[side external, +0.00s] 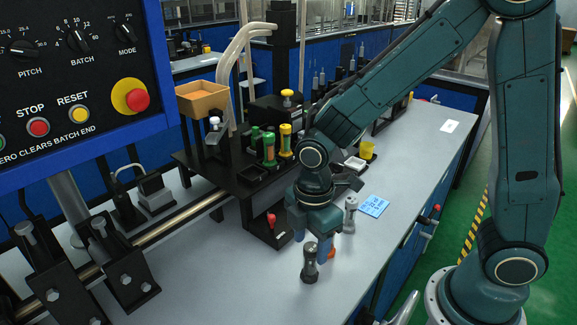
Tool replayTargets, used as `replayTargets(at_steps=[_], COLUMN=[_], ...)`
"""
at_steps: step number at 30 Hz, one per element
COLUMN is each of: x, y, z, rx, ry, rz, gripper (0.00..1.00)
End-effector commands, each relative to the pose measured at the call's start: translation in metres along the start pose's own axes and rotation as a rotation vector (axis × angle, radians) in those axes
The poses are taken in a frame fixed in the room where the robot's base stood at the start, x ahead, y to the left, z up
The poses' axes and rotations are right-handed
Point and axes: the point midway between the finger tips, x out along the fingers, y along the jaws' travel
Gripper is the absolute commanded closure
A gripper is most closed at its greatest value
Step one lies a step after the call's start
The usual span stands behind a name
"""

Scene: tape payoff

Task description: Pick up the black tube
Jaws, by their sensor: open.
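A black tube (309,264) with a greyish cap stands upright on the grey bench top, near the bench's front edge. My gripper (311,241) points down just above and behind it, with its blue fingertips apart. The fingers look empty; whether the tube's top lies between them cannot be told from this angle. A second grey and dark tube (349,215) stands upright just right of my gripper. A small orange piece (331,252) shows partly behind the right fingertip.
A black rack (262,172) with green and yellow tubes stands behind my gripper. A blue card (374,205) lies to the right, with a yellow cup (366,149) farther back. A control panel (75,75) fills the upper left.

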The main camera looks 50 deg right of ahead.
Motion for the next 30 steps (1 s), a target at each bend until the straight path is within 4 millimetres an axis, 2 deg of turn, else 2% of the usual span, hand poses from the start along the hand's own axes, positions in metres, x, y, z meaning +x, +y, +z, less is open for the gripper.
replayTargets(at_steps=[8,22,30], x=[0.006,0.047,0.052], y=[0.0,0.001,0.001], z=[0.001,0.001,0.001], rx=[0.0,0.0,0.0], ry=[-0.002,-0.001,0.0], rz=[-0.003,-0.002,-0.001], gripper=[0.46,0.46,0.46])
